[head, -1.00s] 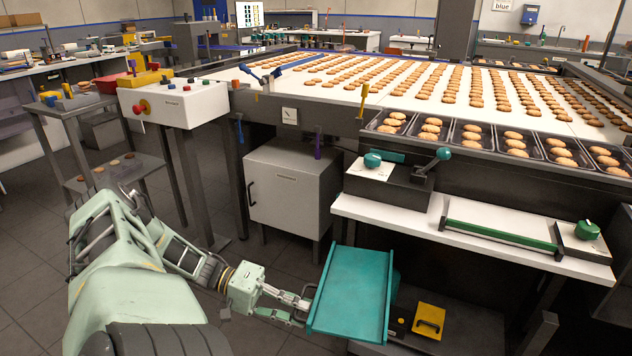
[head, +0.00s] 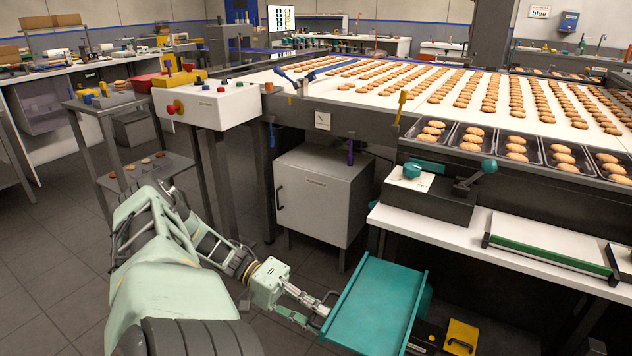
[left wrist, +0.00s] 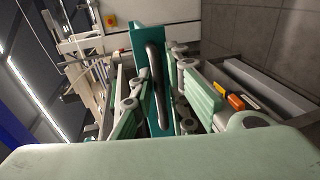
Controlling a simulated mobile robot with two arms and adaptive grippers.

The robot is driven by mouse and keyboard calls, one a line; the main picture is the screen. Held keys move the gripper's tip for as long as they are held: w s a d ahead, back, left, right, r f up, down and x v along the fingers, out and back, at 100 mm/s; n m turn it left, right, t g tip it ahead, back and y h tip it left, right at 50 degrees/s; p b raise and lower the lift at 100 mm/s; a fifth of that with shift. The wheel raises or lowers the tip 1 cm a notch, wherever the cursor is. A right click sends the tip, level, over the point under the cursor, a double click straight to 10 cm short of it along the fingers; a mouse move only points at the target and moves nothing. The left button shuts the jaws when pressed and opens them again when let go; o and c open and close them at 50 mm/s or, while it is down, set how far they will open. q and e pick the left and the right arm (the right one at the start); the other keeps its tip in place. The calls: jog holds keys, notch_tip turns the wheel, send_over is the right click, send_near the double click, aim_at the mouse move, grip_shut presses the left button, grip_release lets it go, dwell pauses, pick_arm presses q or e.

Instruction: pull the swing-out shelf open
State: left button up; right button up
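The swing-out shelf (head: 372,306) is a teal tray with raised side edges, low under the white bench at the front of the oven line. My left gripper (head: 318,311) is at its left edge in the head view. In the left wrist view, the shelf's teal face (left wrist: 139,45) carries a dark bar handle (left wrist: 156,85). The left gripper (left wrist: 160,88) has a pale green finger on each side of this handle. The fingers look spread, with gaps between them and the bar. My right gripper is in neither view.
A grey cabinet (head: 322,195) stands behind the shelf, left of it. A yellow block (head: 461,337) lies low at its right. The white bench (head: 430,228) with a teal-knobbed device (head: 430,195) overhangs behind it. Dark tiled floor (head: 60,275) is open at left.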

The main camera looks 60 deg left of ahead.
pick_arm(q)
jog(key=shift+s, duration=0.1)
jog(key=v, duration=1.2)
dwell(0.4)
